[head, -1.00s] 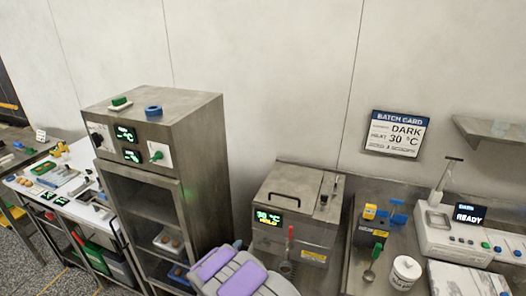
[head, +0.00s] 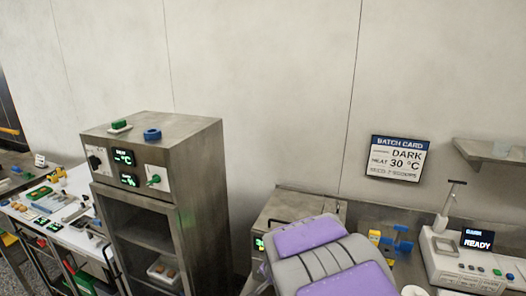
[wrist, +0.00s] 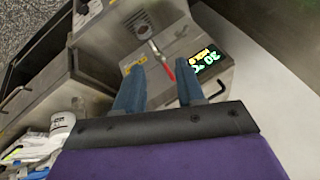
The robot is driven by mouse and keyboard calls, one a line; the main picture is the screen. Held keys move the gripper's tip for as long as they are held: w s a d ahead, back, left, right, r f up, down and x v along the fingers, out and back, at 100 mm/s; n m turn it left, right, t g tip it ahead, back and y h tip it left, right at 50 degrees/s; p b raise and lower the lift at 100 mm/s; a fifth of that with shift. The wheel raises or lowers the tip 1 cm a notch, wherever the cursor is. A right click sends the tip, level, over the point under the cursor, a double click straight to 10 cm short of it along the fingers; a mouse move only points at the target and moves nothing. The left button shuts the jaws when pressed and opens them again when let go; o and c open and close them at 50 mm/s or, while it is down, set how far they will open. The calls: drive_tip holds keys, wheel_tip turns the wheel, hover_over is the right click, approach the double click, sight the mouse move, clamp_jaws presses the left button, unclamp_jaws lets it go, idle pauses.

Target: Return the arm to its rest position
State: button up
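My arm (head: 326,262), grey with purple panels, rises from the bottom of the head view and stands in front of the steel melter. In the wrist view my gripper (wrist: 157,77) has its two blue-grey fingers spread apart. Nothing is held between them. Past the fingertips are the melter's front, its red-handled lever (wrist: 168,70), its spout and its green display (wrist: 208,57). The fingers look clear of these, though the exact distance cannot be told. The fingers are hidden in the head view.
A tall steel cabinet (head: 205,190) stands left of the arm. The melter (head: 300,206) is mostly hidden behind the arm. A console marked READY (head: 462,270) is at right, below a wall shelf (head: 490,152). A white bench (head: 60,225) is at far left.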

drive_tip(key=s+d+r+n+g+b, duration=0.1)
drive_tip(key=s+d+r+n+g, duration=0.1)
drive_tip(key=s, duration=1)
drive_tip(key=s+d+r+n+g, duration=0.2)
drive_tip(key=s+d, duration=0.3)
drive_tip(key=s, duration=0.8)
drive_tip(key=s+d+r+n+g+b, duration=0.1)
drive_tip(key=s+d+r+n+g, duration=0.1)
drive_tip(key=s, duration=1)
drive_tip(key=shift+s+d+n+g+h+b, duration=0.3)
drive_tip(key=shift+s+d+n+g+b, duration=0.1)
drive_tip(key=shift+d+n+g, duration=0.35)
drive_tip(key=shift+w+r, duration=0.1)
